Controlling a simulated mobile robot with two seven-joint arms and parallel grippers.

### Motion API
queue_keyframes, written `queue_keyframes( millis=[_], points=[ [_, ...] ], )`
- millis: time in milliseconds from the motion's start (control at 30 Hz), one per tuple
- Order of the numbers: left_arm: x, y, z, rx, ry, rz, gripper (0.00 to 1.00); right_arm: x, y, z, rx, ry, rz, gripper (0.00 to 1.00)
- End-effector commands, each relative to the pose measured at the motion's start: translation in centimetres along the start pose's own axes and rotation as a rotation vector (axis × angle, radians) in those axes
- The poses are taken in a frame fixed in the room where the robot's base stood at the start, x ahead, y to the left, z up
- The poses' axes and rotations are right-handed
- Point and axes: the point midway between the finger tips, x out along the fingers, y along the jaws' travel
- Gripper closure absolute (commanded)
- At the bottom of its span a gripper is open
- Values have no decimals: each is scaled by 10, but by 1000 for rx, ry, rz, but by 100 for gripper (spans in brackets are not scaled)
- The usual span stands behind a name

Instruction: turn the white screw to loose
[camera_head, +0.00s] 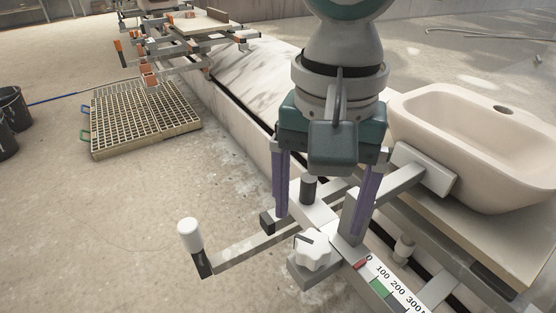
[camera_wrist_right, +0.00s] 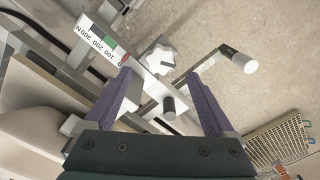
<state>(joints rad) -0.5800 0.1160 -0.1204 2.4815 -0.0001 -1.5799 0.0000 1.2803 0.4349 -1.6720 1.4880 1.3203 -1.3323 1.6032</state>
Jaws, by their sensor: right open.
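The white screw (camera_head: 312,249) is a lobed star knob on the grey metal bar of the fixture, near the low end of a printed scale (camera_head: 390,284). It also shows in the wrist view (camera_wrist_right: 160,60). My right gripper (camera_head: 320,222) is open, with its purple fingers pointing down, apart and empty. It is over the fixture, a little behind the screw in the head view. A black cylindrical post (camera_wrist_right: 169,108) shows between the fingers in the wrist view. A red marker (camera_head: 360,264) sits close to the scale's 0. My left gripper is not in view.
A crank arm with a white handle (camera_head: 190,235) reaches out to the left of the screw. A beige basin (camera_head: 480,150) stands close on the right, with a pale pad (camera_head: 425,169) against it. A floor grate (camera_head: 145,118) lies farther left. Open floor is at front left.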

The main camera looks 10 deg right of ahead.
Motion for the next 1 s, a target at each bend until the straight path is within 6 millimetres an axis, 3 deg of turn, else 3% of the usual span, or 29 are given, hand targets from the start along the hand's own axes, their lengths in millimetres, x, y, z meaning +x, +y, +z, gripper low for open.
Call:
queue_keyframes(
  millis=[33, 233, 667, 1000],
  points=[
    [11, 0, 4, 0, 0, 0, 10, 16, 0, 0, -1, 0, 2, 11],
    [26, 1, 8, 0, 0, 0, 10, 45, 0, 0, -3, -1, 1, 11],
    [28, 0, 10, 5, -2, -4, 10, 53, 0, 1, -4, 0, -1, 12],
    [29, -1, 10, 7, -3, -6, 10, 53, 0, 1, -4, 0, -1, 51]
  ],
)
